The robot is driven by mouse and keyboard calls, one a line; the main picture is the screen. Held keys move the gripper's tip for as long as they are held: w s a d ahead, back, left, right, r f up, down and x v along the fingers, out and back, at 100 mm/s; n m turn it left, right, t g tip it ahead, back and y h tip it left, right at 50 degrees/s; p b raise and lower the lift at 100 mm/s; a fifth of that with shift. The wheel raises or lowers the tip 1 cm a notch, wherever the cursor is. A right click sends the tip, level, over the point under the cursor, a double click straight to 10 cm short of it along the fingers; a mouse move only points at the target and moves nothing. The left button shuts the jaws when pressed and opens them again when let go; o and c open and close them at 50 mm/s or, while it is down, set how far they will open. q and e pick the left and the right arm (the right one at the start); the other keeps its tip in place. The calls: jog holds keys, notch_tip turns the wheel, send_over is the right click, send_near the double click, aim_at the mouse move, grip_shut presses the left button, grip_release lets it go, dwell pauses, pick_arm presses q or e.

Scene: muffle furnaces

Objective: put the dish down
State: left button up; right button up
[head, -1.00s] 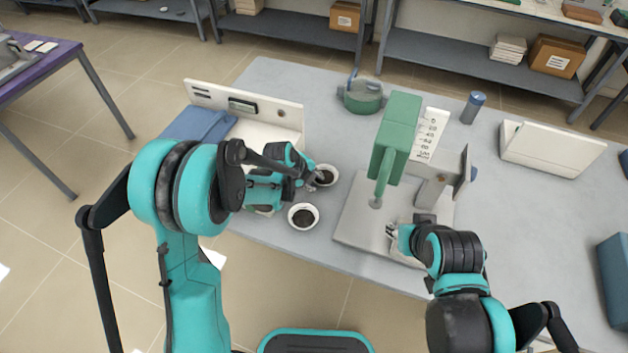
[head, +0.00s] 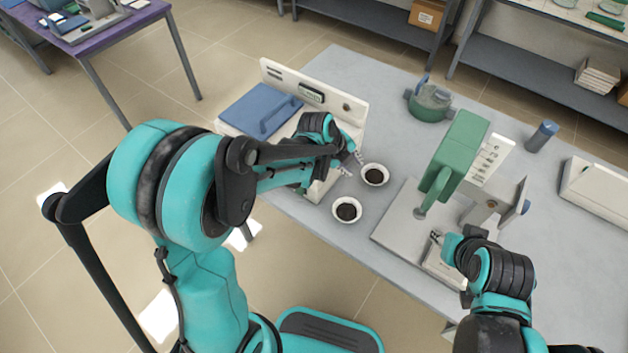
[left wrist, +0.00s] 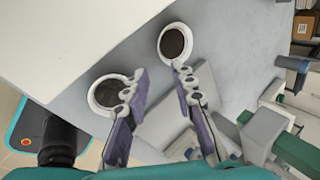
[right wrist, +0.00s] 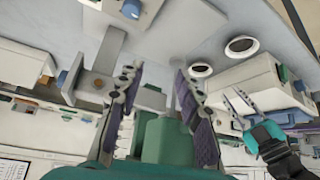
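Two white dishes with dark contents stand upright on the grey table: the far dish (head: 375,175) and the near dish (head: 346,210). In the left wrist view they show as one dish (left wrist: 175,42) at the upper middle and another (left wrist: 106,94) at the left, partly behind a finger. My left gripper (head: 352,164) is open and empty, just left of the far dish and apart from it in the head view. My right gripper (head: 437,239) is by the green press; its fingers (right wrist: 154,72) are apart with nothing between them.
A white furnace (head: 335,110) with a blue lid panel (head: 258,108) stands left of the dishes. The green press (head: 463,150) on its pale base stands to their right. A green pot (head: 430,103) and a blue-capped cylinder (head: 541,136) are behind. Bare table lies around the dishes.

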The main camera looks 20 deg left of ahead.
pick_arm(q)
jog(key=s+a+r+n+t+y, duration=0.1)
jog(key=s+a+r+n, duration=0.2)
jog(key=s+n, duration=0.3)
jog(key=s+a+r+n+y, duration=0.1)
jog(key=s+a+r+n, duration=0.2)
jog(key=s+n, duration=0.4)
jog(key=s+a+r+n+t+y, duration=0.1)
jog(key=s+a+r+n, duration=0.2)
jog(key=s+n, duration=0.4)
jog(key=a+n, duration=0.1)
jog(key=n, duration=0.4)
jog(key=shift+a+r+t+y, duration=0.25)
jog(key=shift+a+t+y, duration=0.05)
